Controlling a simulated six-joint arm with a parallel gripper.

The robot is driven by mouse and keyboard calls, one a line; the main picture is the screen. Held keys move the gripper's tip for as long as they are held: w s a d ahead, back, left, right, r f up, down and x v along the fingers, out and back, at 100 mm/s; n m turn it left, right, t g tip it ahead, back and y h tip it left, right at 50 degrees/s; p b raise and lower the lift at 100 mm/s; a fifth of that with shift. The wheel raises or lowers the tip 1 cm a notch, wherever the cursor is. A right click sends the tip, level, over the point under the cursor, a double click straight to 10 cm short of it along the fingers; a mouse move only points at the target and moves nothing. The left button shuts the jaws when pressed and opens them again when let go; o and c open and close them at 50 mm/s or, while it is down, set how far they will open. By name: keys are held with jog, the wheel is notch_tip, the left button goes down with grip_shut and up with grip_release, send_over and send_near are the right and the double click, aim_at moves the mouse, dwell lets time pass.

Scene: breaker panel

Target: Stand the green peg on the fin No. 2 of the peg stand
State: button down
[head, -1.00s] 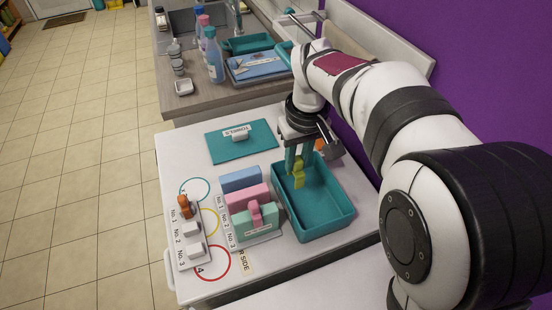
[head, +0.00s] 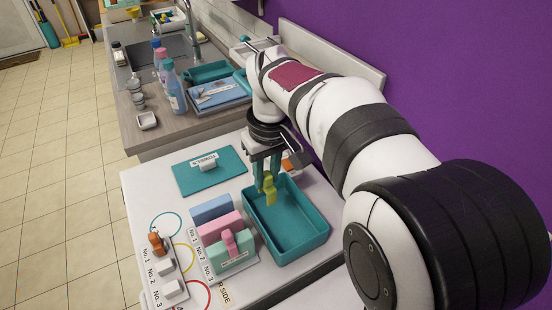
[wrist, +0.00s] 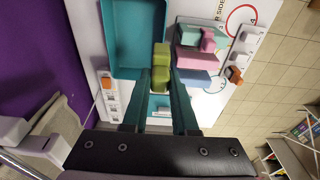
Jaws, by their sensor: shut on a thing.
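My gripper (head: 266,178) is shut on the yellow-green peg (head: 269,191), which hangs upright at the far left part of the teal tray. The peg also shows between the fingers in the wrist view (wrist: 161,70). The white peg stand (head: 153,285) lies at the table's left edge, labelled No. 1 to No. 3. An orange peg (head: 157,243) sits on its fin No. 1. Fin No. 2 (head: 164,267) and fin No. 3 (head: 174,289) are white and bare. Whether the held peg touches the tray is unclear.
The teal tray (head: 321,235) looks otherwise empty. Blue (head: 212,209), pink (head: 219,226) and green (head: 223,260) blocks stand between tray and peg stand; a pink peg (head: 230,242) sits on the green one. An orange thing (wrist: 105,82) lies beyond the tray.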

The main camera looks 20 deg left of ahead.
aim_at(265, 173)
jog(key=shift+r, duration=1.75)
jog(key=s+a+f+m, duration=0.4)
jog(key=a+m, duration=0.3)
jog(key=m, duration=0.5)
jog(key=s+a+f+m+g+h, duration=0.1)
jog(key=s+a+f+m, duration=0.3)
jog(key=a+m, duration=0.4)
jog(key=s+a+f+m+g+h, duration=0.1)
jog(key=s+a+f+m, duration=0.3)
jog(key=m, duration=1.2)
jog(key=s+a, duration=0.2)
jog(key=a, duration=0.1)
jog(key=shift+s+a, duration=0.15)
jog(key=shift+a, duration=0.2)
jog(key=shift+f, duration=3.5)
jog(key=shift+f, duration=0.15)
